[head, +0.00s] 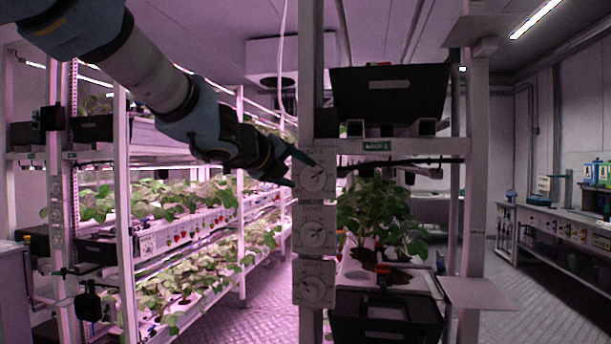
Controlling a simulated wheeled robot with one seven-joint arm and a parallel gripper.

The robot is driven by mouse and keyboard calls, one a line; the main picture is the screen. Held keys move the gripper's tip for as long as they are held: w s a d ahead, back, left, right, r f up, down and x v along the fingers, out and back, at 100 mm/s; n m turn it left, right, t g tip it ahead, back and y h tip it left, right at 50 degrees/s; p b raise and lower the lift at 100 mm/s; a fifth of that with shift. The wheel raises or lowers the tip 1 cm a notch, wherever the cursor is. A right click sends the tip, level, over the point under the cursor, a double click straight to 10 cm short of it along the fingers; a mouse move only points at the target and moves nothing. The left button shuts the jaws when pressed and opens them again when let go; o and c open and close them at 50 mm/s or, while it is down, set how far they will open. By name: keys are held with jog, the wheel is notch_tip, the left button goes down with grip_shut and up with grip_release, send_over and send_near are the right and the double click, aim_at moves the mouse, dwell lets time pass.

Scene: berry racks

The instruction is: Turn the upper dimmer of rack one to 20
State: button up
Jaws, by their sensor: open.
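Three pale dimmer boxes are stacked on the front post of the rack with a green label (376,146) that seems to read "RACK 1". The top dimmer (315,180) has a round dial with a knob; its setting is too small to read. The middle dimmer (315,234) and the bottom dimmer (315,290) sit below it. My gripper (303,173) reaches in from the upper left, its fingers spread and empty. The fingertips are at the left part of the top dimmer's face and overlap it in view. I cannot tell whether they touch it.
Black crates sit high (390,92) and low (386,316) in this rack, with green plants (382,215) between. A planted rack (190,225) stands left. A small pale shelf (484,293) juts out right. The right aisle floor is clear before a workbench (560,230).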

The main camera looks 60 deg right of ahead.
aim_at(310, 178)
jog(key=shift+p+x, duration=0.35)
jog(key=shift+x, duration=1.9)
grip_shut()
